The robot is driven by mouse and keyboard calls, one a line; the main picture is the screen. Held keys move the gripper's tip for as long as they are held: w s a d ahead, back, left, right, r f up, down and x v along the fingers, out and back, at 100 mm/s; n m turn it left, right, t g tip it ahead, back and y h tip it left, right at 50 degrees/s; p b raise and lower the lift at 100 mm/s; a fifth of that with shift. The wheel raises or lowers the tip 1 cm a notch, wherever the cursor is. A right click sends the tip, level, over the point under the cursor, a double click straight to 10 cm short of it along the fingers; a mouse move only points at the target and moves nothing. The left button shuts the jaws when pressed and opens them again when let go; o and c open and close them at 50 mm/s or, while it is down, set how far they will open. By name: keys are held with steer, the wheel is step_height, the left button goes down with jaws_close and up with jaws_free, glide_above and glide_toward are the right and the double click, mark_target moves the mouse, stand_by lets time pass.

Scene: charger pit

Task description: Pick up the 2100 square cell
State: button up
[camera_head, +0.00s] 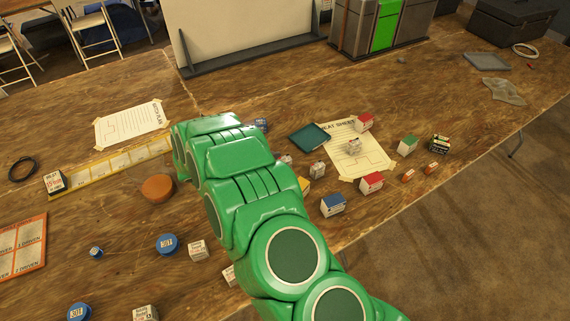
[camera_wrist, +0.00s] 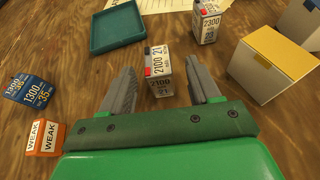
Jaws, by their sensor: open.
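The 2100 square cell (camera_wrist: 158,62) is a small white block with a red mark and "2100 21" on its top and side. In the wrist view it stands upright on the table between my fingers, toward their tips. My gripper (camera_wrist: 162,72) is open, with a gap visible on each side of the cell. In the head view a small white cell beside my arm (camera_head: 286,160) looks like the same one, partly hidden. My fingers are hidden there behind my green arm.
A similar white cell (camera_wrist: 206,20) stands just beyond the right finger. A yellow-topped white box (camera_wrist: 275,62) is close on the right. A teal tray (camera_wrist: 117,27) lies beyond the left finger. Blue 1300 cells (camera_wrist: 30,92) and an orange WEAK block (camera_wrist: 46,138) are at left.

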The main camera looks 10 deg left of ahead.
steer(key=shift+x, duration=1.4)
steer(key=shift+c, duration=0.4)
steer(key=c, duration=1.1)
steer(key=shift+o, duration=0.2)
steer(key=shift+r, duration=0.15)
